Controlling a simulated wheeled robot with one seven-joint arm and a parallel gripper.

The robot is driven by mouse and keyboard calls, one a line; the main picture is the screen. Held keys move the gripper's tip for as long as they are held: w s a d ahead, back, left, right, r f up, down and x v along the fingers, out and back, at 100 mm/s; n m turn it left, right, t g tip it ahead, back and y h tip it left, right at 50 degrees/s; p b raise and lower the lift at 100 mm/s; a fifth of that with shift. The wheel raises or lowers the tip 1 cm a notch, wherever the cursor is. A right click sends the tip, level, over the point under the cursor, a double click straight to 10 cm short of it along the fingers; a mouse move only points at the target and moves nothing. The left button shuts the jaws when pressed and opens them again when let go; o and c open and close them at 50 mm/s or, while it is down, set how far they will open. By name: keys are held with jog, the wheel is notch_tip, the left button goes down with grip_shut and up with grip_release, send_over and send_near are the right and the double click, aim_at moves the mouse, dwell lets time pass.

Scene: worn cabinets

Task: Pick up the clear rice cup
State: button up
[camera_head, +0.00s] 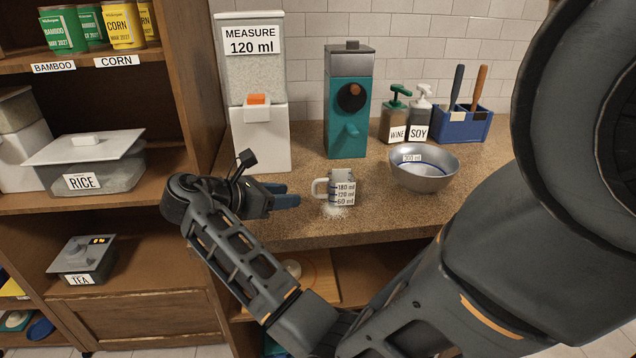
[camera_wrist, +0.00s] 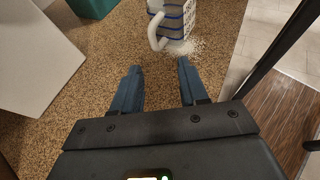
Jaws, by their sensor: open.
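The clear rice cup (camera_head: 341,186) stands upright on the speckled counter, with marks for 180, 120 and 60 ml and a handle on its left side. Spilled white grains lie at its base. In the wrist view the cup (camera_wrist: 178,17) is at the top, cut off by the frame edge, its handle toward my gripper. My gripper (camera_head: 292,195) is to the left of the cup, low over the counter. In the wrist view my gripper's blue fingers (camera_wrist: 158,72) are apart with nothing between them. The cup is beyond the fingertips.
A white rice dispenser (camera_head: 262,140) stands behind my gripper, and a teal dispenser (camera_head: 347,120) stands behind the cup. A metal bowl (camera_head: 424,170) is close on the cup's right. Wine and soy bottles (camera_head: 395,118) and a blue utensil holder (camera_head: 462,126) are farther back. The counter's front edge is near.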

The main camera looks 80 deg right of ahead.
aim_at(332, 189)
jog(key=shift+w+d, duration=0.3)
jog(key=shift+d, duration=0.05)
jog(key=shift+s+d+f, duration=0.1)
jog(key=shift+s+d, duration=0.05)
jog(key=shift+d, duration=0.15)
jog(key=shift+p+x, duration=0.4)
jog(key=shift+x, duration=3.05)
grip_shut()
